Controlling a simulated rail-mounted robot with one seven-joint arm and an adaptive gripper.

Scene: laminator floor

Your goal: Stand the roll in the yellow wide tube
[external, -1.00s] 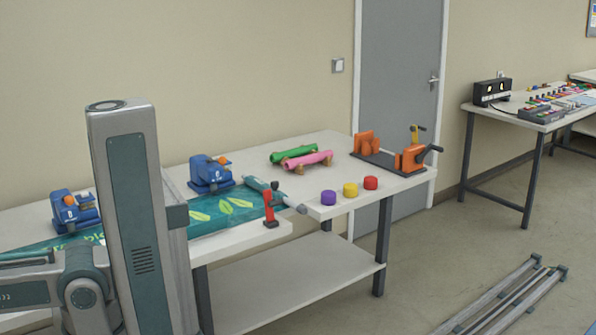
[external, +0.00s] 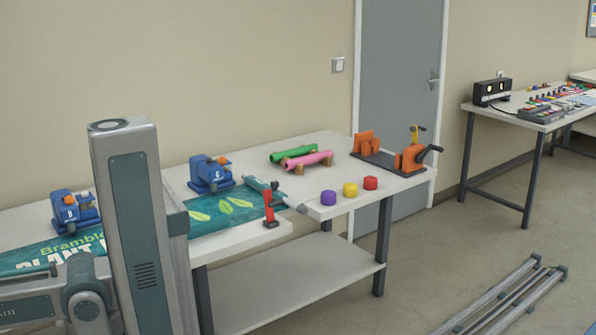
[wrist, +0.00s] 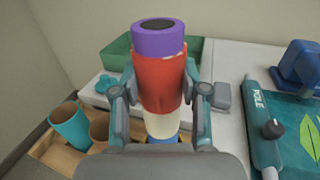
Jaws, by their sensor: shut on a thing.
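In the wrist view my gripper (wrist: 161,92) is shut on a roll (wrist: 163,85) with a red middle and a purple end with a dark centre. A cream part and a blue part show below the red, close to my wrist. The roll points up and away in the picture. In a wooden crate (wrist: 42,152) at the left stand a teal open tube (wrist: 68,122) and a tan-brown open tube (wrist: 99,128). I cannot make out a yellow wide tube in either view. My gripper and the roll are not in the external view.
A green tray (wrist: 117,55) lies behind the roll. A blue clamp (wrist: 299,62) and a teal banner (wrist: 300,128) are at the right. In the external view the table holds purple, yellow (external: 350,189) and red caps, green and pink rolls (external: 309,161), and an orange stand (external: 410,158).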

